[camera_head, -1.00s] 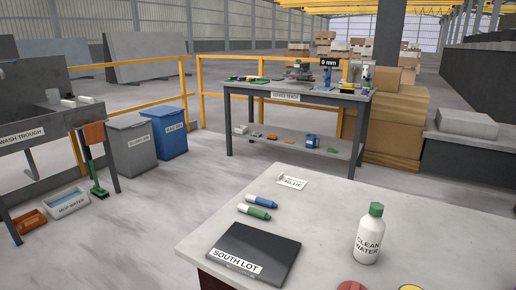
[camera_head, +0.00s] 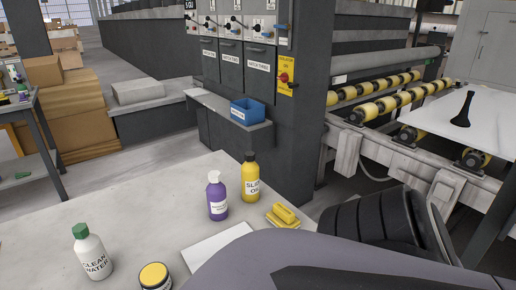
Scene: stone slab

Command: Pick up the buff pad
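No thing in view is labelled as the buff pad, and I cannot tell for sure which it is. A yellow block-shaped item (camera_head: 283,215) with a raised top lies on the grey stone table (camera_head: 130,205), near its right edge. It might be a pad. A jar with a yellow lid (camera_head: 155,276) stands at the bottom left of the head view. A flat white sheet (camera_head: 217,246) lies between them, partly hidden by my arm. My arm crosses the bottom right. Neither gripper shows.
On the table stand a white CLEAN WATER bottle (camera_head: 90,254), a purple spray bottle (camera_head: 217,197) and a yellow bottle (camera_head: 250,178). A blue bin (camera_head: 251,111) sits on a shelf behind. A roller conveyor (camera_head: 390,103) and a pale slab (camera_head: 480,128) with a dark tool (camera_head: 461,110) are at right.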

